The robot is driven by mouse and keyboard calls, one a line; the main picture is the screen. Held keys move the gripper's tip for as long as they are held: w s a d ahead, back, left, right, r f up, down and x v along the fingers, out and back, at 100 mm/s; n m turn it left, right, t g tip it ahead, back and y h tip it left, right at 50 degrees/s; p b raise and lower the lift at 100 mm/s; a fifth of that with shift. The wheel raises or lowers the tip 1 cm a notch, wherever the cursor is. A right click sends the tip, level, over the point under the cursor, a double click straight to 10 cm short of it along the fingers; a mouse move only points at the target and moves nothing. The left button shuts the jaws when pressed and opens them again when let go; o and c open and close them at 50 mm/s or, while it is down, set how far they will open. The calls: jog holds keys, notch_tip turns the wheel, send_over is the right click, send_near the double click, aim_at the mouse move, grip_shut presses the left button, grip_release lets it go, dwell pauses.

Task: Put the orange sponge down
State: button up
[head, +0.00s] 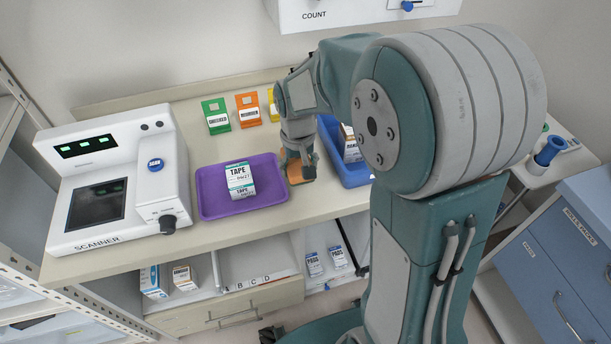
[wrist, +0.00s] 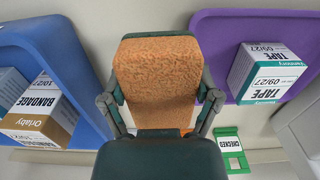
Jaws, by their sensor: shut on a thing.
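The orange sponge (head: 295,172) is between the fingers of my gripper (head: 298,160), over the counter strip between the purple tray and the blue tray. In the wrist view the sponge (wrist: 157,75) fills the middle, with the fingers of my gripper (wrist: 160,100) shut on its two sides. My gripper hides part of the sponge in the head view. I cannot tell whether the sponge touches the counter.
The purple tray (head: 209,207) holds a tape box (head: 239,182). The blue tray (head: 352,176), partly behind my arm, holds a bandage box (wrist: 38,112). A white scanner (head: 110,185) stands at left. Green (head: 216,116) and orange (head: 248,110) tags are at the back.

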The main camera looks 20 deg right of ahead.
jog(key=shift+w+d+f, duration=0.35)
jog(key=shift+d+f, duration=0.1)
jog(key=shift+f, duration=0.2)
jog(key=shift+w+d+f, duration=0.3)
jog(key=shift+d+f, duration=0.1)
jog(key=shift+f, duration=0.2)
jog(key=shift+w+d+f, duration=0.1)
jog(key=shift+d+f, duration=0.05)
jog(key=shift+f, duration=0.8)
jog(key=shift+w+d+f, duration=0.1)
jog(key=shift+f, duration=0.8)
jog(key=o, duration=1.1)
jog(key=shift+f, duration=0.1)
